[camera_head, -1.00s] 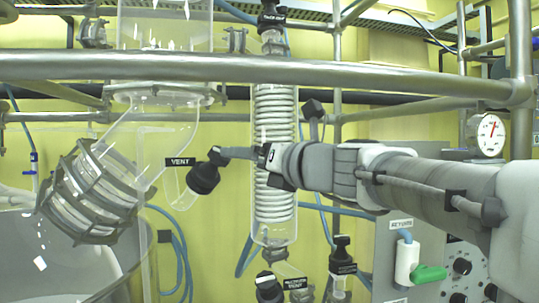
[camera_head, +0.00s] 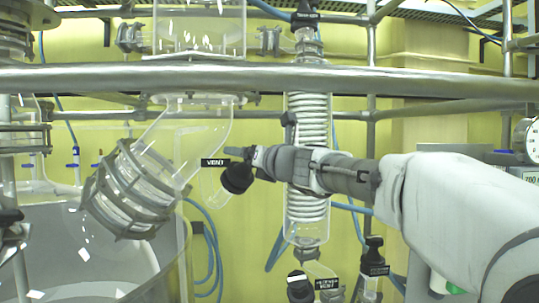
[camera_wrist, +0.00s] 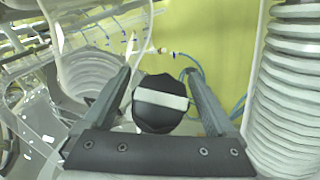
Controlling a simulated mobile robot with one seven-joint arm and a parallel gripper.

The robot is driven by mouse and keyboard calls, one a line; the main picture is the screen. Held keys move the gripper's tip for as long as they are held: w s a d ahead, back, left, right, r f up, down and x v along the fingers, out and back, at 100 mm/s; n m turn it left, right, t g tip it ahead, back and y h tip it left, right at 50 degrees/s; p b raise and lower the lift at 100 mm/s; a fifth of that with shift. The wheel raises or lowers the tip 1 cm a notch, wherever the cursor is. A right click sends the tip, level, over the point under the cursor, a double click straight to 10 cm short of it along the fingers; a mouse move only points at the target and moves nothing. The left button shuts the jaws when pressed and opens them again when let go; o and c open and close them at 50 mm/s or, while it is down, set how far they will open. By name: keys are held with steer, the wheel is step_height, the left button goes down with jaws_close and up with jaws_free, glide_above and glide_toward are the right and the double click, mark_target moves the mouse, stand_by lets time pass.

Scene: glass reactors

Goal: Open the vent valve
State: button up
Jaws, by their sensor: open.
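The vent valve (camera_head: 236,178) has a round black knob on a glass side arm, under a black label reading VENT (camera_head: 215,162). In the wrist view the knob (camera_wrist: 162,115) shows a pale band across its black top. My gripper (camera_head: 243,153) reaches in from the right at the knob. In the wrist view my gripper (camera_wrist: 160,78) is open, with one finger on each side of the knob. Small gaps show between the knob and the fingers; contact is hard to tell.
A coiled glass condenser (camera_head: 307,150) stands just right of the knob, close behind my arm; it also fills the right of the wrist view (camera_wrist: 288,95). A horizontal metal rail (camera_head: 400,82) crosses above my arm. A clamped glass port (camera_head: 125,195) is at the left.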

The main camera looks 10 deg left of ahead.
steer(key=c, duration=1.4)
steer(key=shift+n+y, duration=0.4)
steer(key=shift+n, duration=0.1)
